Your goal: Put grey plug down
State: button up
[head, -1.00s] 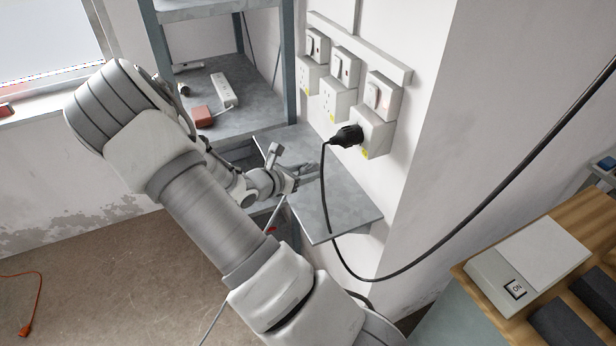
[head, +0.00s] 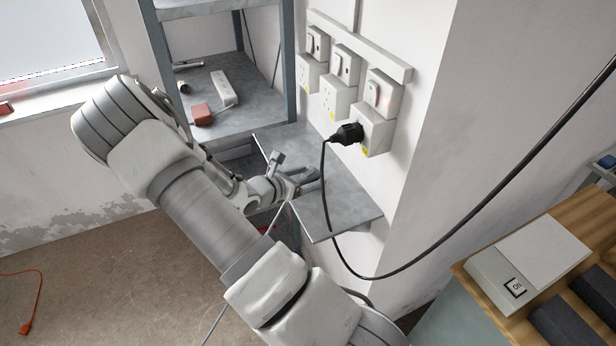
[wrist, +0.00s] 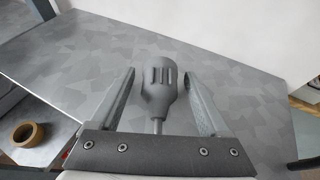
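The grey plug (wrist: 158,88) lies on the grey metal shelf (wrist: 75,65) in the wrist view, with its ribbed body pointing away and its cable running back under my gripper. My gripper (wrist: 160,75) is open, one finger on each side of the plug, with a gap on both sides. In the head view my gripper (head: 314,181) is low over the same shelf (head: 345,205), near its left edge. The plug cannot be made out clearly there. A thin grey cable (head: 233,299) hangs below the gripper.
A black plug (head: 347,135) sits in the right wall socket (head: 374,130), its cable looping past the shelf. A rack (head: 245,117) with a white power strip (head: 223,88) and red object (head: 202,114) stands behind. A tape roll (wrist: 28,134) lies lower left. The shelf's right part is clear.

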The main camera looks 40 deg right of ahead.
jog(key=shift+r, duration=0.1)
jog(key=shift+a+r, duration=0.1)
jog(key=shift+r, duration=0.1)
jog(key=v, duration=1.1)
jog(key=s+a+r+m+t+y, duration=0.1)
jog(key=s+a+r+m+y, duration=0.5)
jog(key=s+a+r+m, duration=0.2)
jog(key=s+a+r+m+t+y, duration=0.2)
jog(key=s+a+r+m+y, duration=0.5)
jog(key=r+m, duration=0.4)
notch_tip(320, 180, up, 3)
jog(key=s+a, duration=0.1)
jog(key=s, duration=0.1)
jog(key=shift+s+a+f+m+t, duration=0.15)
jog(key=shift+s+a+m+t, duration=0.15)
jog(key=shift+s+m, duration=0.1)
